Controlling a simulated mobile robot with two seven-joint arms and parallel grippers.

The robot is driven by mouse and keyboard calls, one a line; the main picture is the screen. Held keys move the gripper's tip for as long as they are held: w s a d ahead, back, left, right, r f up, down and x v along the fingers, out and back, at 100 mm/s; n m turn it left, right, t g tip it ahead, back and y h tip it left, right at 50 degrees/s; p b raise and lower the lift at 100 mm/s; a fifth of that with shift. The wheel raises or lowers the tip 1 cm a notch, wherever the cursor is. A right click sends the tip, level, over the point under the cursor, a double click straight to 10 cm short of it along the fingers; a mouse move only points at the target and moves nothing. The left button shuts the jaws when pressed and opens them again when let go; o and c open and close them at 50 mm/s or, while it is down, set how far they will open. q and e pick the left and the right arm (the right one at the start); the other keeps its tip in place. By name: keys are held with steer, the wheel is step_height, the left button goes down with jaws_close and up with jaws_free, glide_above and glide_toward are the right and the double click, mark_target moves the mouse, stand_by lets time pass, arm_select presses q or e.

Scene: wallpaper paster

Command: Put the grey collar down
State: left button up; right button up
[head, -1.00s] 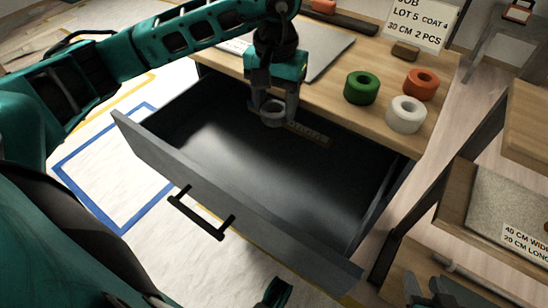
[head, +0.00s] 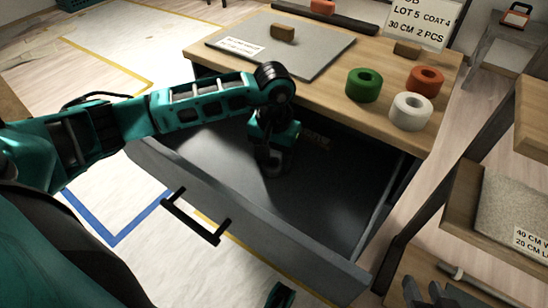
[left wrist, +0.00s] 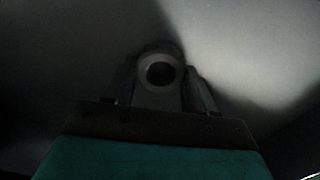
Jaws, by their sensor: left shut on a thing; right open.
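The grey collar (left wrist: 160,53) is a short ring with a dark hole, between the fingers of my left gripper (left wrist: 160,88) in the left wrist view. In the head view my left gripper (head: 270,165) reaches down into the open drawer (head: 262,232), near its back, and is shut on the collar. The collar is mostly hidden by the gripper there. I cannot tell whether it touches the drawer floor.
The wooden table (head: 325,95) above the drawer holds green (head: 363,85), orange (head: 426,79) and white (head: 411,111) rolls, a grey board (head: 300,55) and a job card (head: 420,24). A small label lies at the drawer's back. The drawer's front and right floor is free.

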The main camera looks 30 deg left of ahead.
arm_select(q)
steer(key=shift+f, duration=0.1)
steer(key=o, duration=1.2)
steer(key=shift+c, duration=0.2)
arm_select(e)
steer(key=shift+f, duration=0.15)
arm_select(q)
steer(key=shift+r, duration=0.35)
step_height(320, 180, up, 12)
steer(key=p, duration=0.3)
steer(key=shift+f, duration=0.15)
arm_select(e)
steer(key=shift+s+d+r+h, duration=0.25)
steer(key=shift+d+r+h, duration=0.05)
steer(key=shift+d+r, duration=0.3)
steer(key=shift+a+r, duration=0.1)
steer(key=shift+r, duration=0.05)
